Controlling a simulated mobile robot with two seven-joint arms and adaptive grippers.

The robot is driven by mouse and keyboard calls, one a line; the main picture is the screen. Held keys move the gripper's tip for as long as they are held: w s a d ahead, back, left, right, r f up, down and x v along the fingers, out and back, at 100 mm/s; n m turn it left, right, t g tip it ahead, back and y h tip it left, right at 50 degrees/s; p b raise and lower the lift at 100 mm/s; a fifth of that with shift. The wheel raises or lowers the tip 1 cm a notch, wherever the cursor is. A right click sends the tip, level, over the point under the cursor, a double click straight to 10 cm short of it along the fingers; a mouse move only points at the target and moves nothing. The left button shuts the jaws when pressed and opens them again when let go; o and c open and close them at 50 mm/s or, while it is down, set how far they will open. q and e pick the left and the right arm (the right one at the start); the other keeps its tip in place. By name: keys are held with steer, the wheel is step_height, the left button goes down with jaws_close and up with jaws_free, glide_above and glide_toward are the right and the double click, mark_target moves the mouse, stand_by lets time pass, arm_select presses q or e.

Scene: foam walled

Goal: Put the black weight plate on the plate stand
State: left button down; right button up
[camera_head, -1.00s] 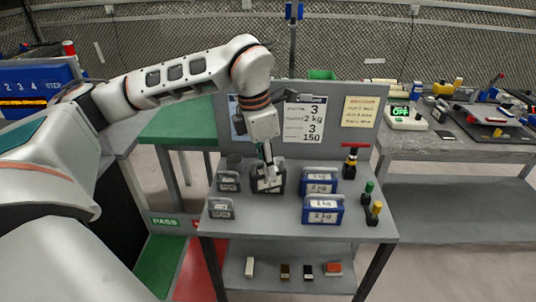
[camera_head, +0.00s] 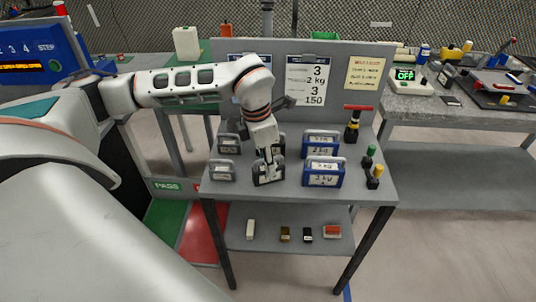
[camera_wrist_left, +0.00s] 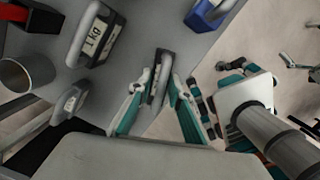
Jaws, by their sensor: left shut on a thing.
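My left gripper (camera_head: 267,160) is over the front middle of the grey table and is shut on a dark plate-like piece (camera_head: 270,174) with a pale label. The held piece shows nearly edge-on as a thin dark shape between the fingers in the left wrist view (camera_wrist_left: 158,82). Behind it is a dark labelled piece with a grey loop (camera_wrist_left: 100,40), mostly hidden by my arm in the head view. I cannot tell which piece is the plate stand, or whether the held piece touches the table. My right gripper is not in view.
Blue labelled pieces stand to the right, back (camera_head: 320,143) and front (camera_head: 322,172). A small grey labelled piece (camera_head: 222,170) stands to the left. A metal cup (camera_wrist_left: 27,73) is behind.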

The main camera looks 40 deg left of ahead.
arm_select(q)
steer(key=shift+w, duration=0.1)
steer(key=c, duration=1.8)
jaws_free()
steer(key=shift+f, duration=0.15)
steer(key=shift+c, duration=0.2)
